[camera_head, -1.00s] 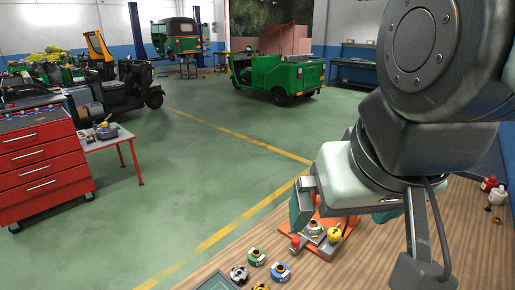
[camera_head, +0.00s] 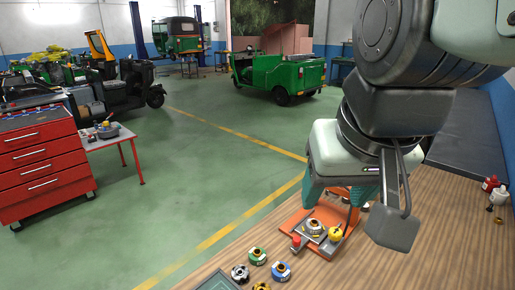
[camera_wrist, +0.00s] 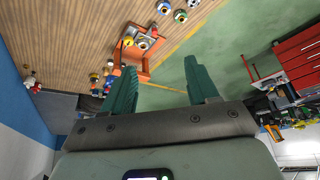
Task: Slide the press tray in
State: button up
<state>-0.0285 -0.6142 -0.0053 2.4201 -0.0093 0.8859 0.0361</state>
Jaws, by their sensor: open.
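The press (camera_head: 293,222) is an orange fixture on the wooden bench, below my gripper in the head view. Its grey press tray (camera_head: 327,247) is at the near side and carries a round metal part (camera_head: 314,227). A red knob (camera_head: 296,242) and a yellow knob (camera_head: 335,234) stand beside the part. The press also shows in the wrist view (camera_wrist: 133,58), beyond my fingertips. My gripper (camera_wrist: 158,75) is open and empty, its teal fingers spread apart. In the head view my gripper (camera_head: 340,192) is above the rear of the press and hides part of it.
Several small round parts, one green (camera_head: 257,256) and one blue (camera_head: 281,271), lie left of the press on the bench. Red and white items (camera_head: 493,190) stand at the far right. The bench right of the press is mostly bare.

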jog(key=shift+m+g, duration=0.8)
jog(key=shift+m, duration=0.1)
jog(key=w, duration=0.3)
jog(key=w+f, duration=0.1)
jog(key=w, duration=0.3)
jog(key=w+f, duration=0.1)
jog(key=w, duration=0.2)
jog(key=shift+w+d+f, duration=0.2)
jog(key=shift+w+d, duration=0.05)
jog(key=shift+c, duration=0.2)
jog(key=m+g, duration=0.4)
send_over(297, 239)
notch_tip(297, 239, down, 27)
notch_tip(297, 239, down, 10)
jog(key=shift+s+a+f, duration=0.1)
jog(key=shift+f, duration=0.15)
grip_shut()
